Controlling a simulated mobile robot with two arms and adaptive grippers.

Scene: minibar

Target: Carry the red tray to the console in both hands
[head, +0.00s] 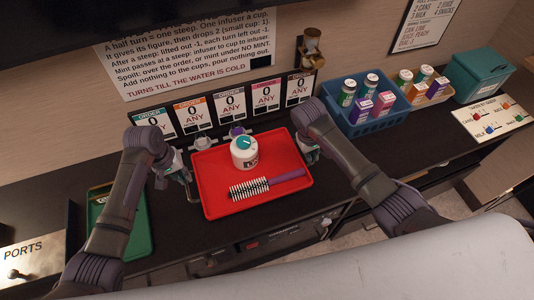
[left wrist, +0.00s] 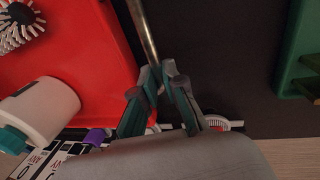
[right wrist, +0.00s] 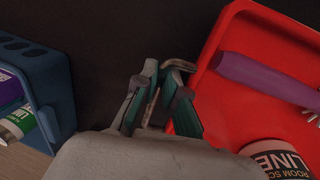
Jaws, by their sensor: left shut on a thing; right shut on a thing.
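The red tray (head: 215,189) is over the dark counter, in the middle of the head view. On it are a white jar with a teal lid (head: 244,153) and a purple-handled hairbrush (head: 266,184). My left gripper (head: 186,176) is shut on the metal handle at the tray's left side; the bar shows between the fingers in the left wrist view (left wrist: 146,35). My right gripper (head: 308,152) is shut on the handle at the right side, mostly hidden by the fingers in the right wrist view (right wrist: 153,98). I cannot tell whether the tray touches the counter.
A blue basket (head: 371,121) with bottles and boxes stands right of the tray. A teal bin (head: 478,76) is farther right. A green tray (head: 138,230) lies at the left. Order cards (head: 231,103) stand behind. Dark counter (head: 345,163) is bare between the red tray and the basket.

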